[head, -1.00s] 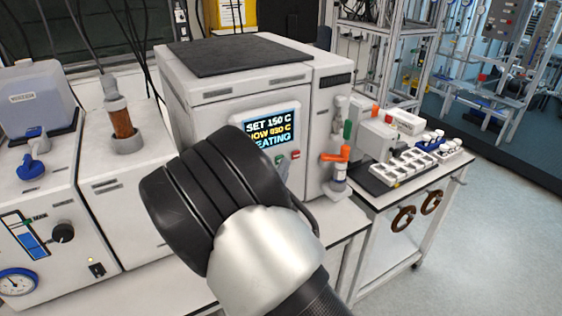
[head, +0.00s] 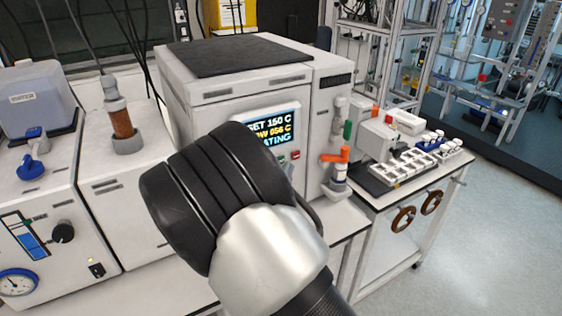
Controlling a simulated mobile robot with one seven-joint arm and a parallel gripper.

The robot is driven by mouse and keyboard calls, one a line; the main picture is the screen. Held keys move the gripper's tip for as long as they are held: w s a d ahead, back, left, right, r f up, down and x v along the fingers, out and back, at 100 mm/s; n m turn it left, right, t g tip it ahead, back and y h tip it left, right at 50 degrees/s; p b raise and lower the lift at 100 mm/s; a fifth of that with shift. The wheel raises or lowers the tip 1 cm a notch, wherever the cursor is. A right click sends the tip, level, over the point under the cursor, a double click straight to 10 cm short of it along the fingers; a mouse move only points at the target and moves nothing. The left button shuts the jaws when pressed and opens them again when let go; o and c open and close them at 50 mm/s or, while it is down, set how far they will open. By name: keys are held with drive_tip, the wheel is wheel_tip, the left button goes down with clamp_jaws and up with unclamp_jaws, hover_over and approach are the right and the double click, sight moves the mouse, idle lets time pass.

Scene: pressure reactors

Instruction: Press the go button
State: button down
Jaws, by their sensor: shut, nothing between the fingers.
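The white reactor unit (head: 320,118) has a lit display (head: 275,130) on its front. My black and silver arm covers the lower front of the unit. My gripper is hidden behind it.
An orange-handled valve (head: 336,156) stands at the unit's right front. A side table with a white vial tray (head: 400,168) is farther right. A white box with a gauge (head: 17,282) is at left. Open floor (head: 490,240) lies at right.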

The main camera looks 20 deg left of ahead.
drive_tip(key=shift+s+d, duration=1.6)
drive_tip(key=shift+d, duration=0.2)
drive_tip(key=d+r+m+g+h, duration=0.2)
drive_tip(key=d+r+m+h, duration=0.15)
drive_tip(key=d, duration=0.45)
drive_tip(key=d+r+m+g+h+p, duration=0.1)
drive_tip(key=d+r+m+g+h, duration=0.1)
drive_tip(key=d+m+h, duration=0.45)
drive_tip(key=d+r+m+g+h, duration=0.2)
drive_tip(key=d+g, duration=0.1)
drive_tip(key=d, duration=0.7)
drive_tip(key=s+d+m+g, duration=0.6)
drive_tip(key=s+d, duration=0.1)
drive_tip(key=d, duration=0.3)
drive_tip(key=s+d+m+g+y+p, duration=0.1)
drive_tip(key=s+d+m+g+y, duration=0.25)
drive_tip(key=s+m, duration=0.55)
drive_tip(key=s+a+r+m+t+y+p, duration=0.1)
drive_tip(key=s+a+r+m+t+y, duration=0.1)
drive_tip(key=s+a+r+y, duration=0.4)
drive_tip(key=shift+s+a+r+y, duration=0.25)
drive_tip(key=shift+a+y, duration=0.2)
drive_tip(key=shift+y, duration=0.1)
